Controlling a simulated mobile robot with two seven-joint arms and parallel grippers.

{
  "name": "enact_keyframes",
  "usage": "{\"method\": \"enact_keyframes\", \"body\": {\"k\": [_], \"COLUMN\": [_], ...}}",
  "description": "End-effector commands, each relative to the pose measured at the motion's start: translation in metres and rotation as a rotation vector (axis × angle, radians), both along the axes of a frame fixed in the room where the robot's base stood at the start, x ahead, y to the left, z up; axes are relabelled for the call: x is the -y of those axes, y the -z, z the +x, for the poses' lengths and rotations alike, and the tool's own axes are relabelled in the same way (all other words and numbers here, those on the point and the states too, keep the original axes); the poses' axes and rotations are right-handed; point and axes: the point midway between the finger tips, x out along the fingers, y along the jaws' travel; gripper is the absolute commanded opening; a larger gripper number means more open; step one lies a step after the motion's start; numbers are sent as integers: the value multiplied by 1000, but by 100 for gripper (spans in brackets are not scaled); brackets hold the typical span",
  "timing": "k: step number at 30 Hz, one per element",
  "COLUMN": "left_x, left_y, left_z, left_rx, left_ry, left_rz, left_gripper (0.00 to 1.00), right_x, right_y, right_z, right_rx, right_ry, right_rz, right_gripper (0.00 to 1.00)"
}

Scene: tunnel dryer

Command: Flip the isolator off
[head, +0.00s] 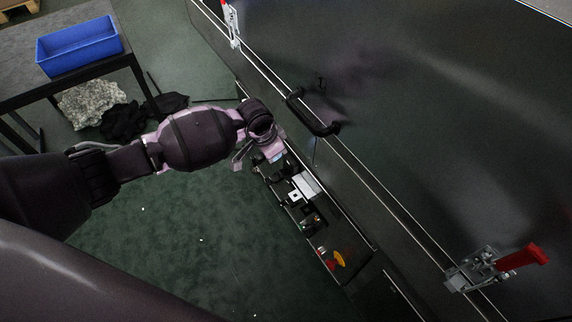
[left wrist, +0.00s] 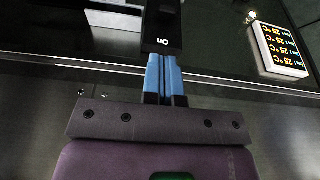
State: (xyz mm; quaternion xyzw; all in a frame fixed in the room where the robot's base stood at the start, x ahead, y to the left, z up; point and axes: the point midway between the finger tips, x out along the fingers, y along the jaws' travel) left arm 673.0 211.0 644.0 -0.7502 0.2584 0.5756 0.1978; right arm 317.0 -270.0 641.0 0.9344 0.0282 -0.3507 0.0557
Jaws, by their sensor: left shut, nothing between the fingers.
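In the left wrist view, a black upright part marked "ON" (left wrist: 163,30), its lettering upside down, stands straight beyond my left gripper (left wrist: 165,62). It appears to belong to the isolator, but its whole shape is cut off by the frame. The gripper's blue fingers are shut together, with nothing between them. Their tips lie at the lower edge of the black part; I cannot tell if they touch it. In the head view my left gripper (head: 272,154) is over the far end of a control ledge, where my own wrist hides the switch. My right gripper is not in view.
The control ledge (head: 362,262) carries a white box (head: 305,185) and a yellow-orange part (head: 339,259). A temperature display (left wrist: 278,48) is at right in the wrist view. The dark dryer door has a black handle (head: 312,114) and a red-handled clamp (head: 522,258). A blue bin (head: 78,44) stands on a table.

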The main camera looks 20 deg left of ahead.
Motion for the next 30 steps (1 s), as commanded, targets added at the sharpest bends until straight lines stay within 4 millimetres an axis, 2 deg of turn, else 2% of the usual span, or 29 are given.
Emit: {"method": "enact_keyframes", "body": {"k": [7, 11, 18, 24, 30], "left_x": [0, 1, 6, 11, 15], "left_y": [0, 6, 43, 75, 93], "left_z": [0, 0, 5, 11, 17], "left_rx": [1, -2, -11, -10, -6], "left_ry": [0, -1, 0, 0, -1], "left_rz": [-1, 0, -1, -1, -1], "left_gripper": [0, 0, 0, 0, 0], "right_x": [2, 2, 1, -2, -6], "right_y": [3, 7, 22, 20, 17], "right_z": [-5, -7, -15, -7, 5], "right_rx": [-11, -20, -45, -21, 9], "right_ry": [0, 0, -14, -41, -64], "right_rz": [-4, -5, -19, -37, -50], "right_gripper": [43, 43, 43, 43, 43]}}
